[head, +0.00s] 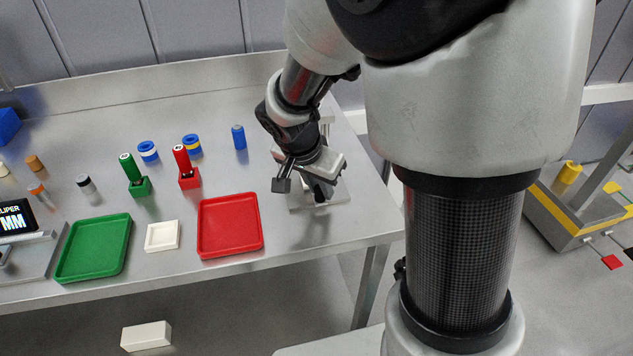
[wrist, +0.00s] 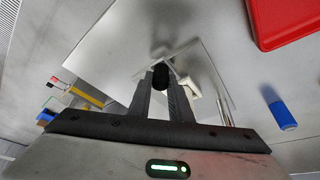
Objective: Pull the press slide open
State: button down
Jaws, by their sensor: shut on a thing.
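My gripper (head: 318,188) is at the right end of the steel table, pointing down over a small device with a flat grey base plate (head: 334,199). In the wrist view my gripper (wrist: 164,76) is shut on a dark rounded handle (wrist: 161,72), which appears to belong to the press slide. The fingers and arm hide much of the device in both views. A pale block-like part (wrist: 191,88) shows beside the fingers in the wrist view. How far the slide is out cannot be told.
Red (head: 189,181) and green (head: 140,188) holders stand further left. The table's right edge is close.

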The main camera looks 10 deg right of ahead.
jog(key=c, duration=1.9)
grip_release()
jog(key=p+v, duration=0.2)
jog(key=v, duration=1.5)
jog(key=shift+r+p, duration=0.25)
jog(key=shift+p, duration=0.05)
jog(key=s+d+r+n+t+y+p, duration=0.1)
jog(key=s+d+r+n+p, duration=0.1)
jog(key=s+r+n+p, duration=0.2)
jog(key=s+d+r+n+t+y+p, duration=0.1)
jog(key=s+d+r+n+y+p, duration=0.1)
jog(key=s+r+n+p, duration=0.3)
jog(key=s+r+p, duration=0.2)
jog(key=s+r, duration=0.2)
jog(key=shift+d+r, duration=0.2)
jog(key=shift+d, duration=0.1)
